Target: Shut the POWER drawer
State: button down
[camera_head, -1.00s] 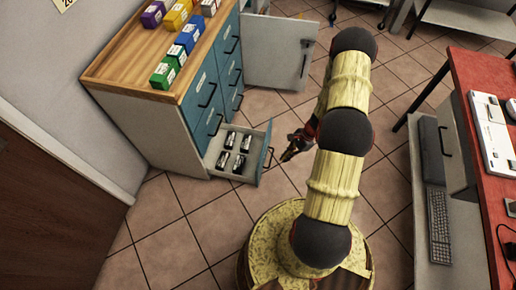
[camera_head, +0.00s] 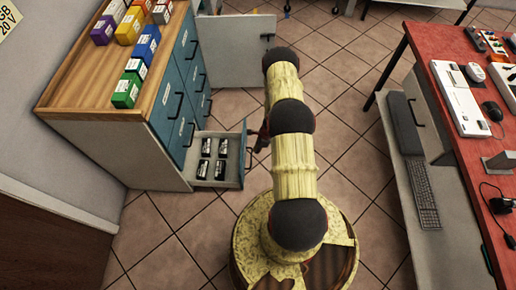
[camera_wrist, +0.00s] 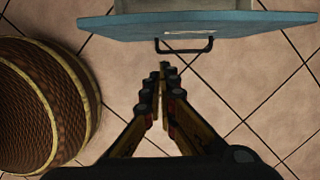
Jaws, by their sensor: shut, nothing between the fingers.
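The open drawer (camera_head: 222,172) sticks out at the bottom of the blue-fronted cabinet (camera_head: 181,95), with several black items inside. I cannot read a label on it. In the wrist view its blue front (camera_wrist: 215,24) crosses the top, with a dark bar handle (camera_wrist: 184,47) facing my gripper. My gripper (camera_wrist: 164,68) is shut and empty, its tips just short of the handle, near its left part; I cannot tell whether they touch. In the head view my gripper is mostly hidden behind my arm, beside the drawer front.
A cabinet door (camera_head: 240,50) stands open behind the drawer. Coloured boxes (camera_head: 126,90) stand on the wooden cabinet top. A red table (camera_head: 440,50) with keyboards is on the right, with a grey shelf (camera_head: 450,235) below. The tiled floor (camera_head: 205,232) in front is clear.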

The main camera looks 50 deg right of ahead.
jog(key=w+a+f+b, duration=0.2)
jog(key=w+a+f, duration=0.1)
jog(key=shift+w+f, duration=0.3)
jog(key=shift+w, duration=0.1)
jog(key=shift+a, duration=0.1)
